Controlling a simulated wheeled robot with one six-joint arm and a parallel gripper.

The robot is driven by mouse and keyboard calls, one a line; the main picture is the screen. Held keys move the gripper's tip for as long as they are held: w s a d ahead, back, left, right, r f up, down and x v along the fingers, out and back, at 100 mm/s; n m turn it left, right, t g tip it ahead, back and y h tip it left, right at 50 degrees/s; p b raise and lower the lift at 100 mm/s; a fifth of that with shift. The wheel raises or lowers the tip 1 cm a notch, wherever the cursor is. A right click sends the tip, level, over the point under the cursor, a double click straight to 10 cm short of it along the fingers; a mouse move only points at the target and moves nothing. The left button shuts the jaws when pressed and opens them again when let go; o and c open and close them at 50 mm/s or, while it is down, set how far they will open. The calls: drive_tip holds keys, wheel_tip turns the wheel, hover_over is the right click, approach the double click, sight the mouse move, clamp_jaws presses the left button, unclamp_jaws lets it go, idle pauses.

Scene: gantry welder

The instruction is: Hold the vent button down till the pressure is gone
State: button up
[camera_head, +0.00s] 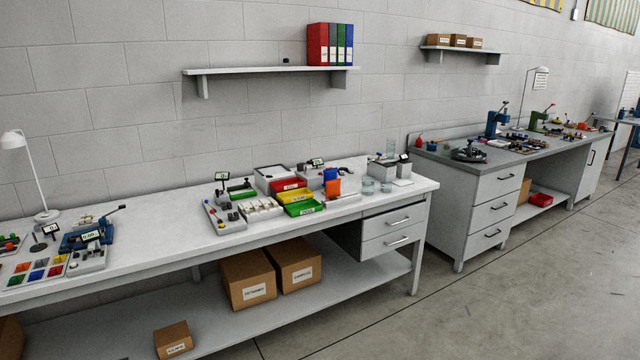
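I cannot make out which part is the vent button; the controls are too small to read. More small displays stand at the back (318,162) and right (404,158) of this bench. No pressure reading is legible. My gripper is not in view.
The near white bench (160,220) has clear top between its left and middle groups. Red, yellow and green bins (300,208) stand mid-bench. Cardboard boxes (248,280) sit on the lower shelf. A second grey bench (480,155) stands at right. The floor (520,290) in front is clear.

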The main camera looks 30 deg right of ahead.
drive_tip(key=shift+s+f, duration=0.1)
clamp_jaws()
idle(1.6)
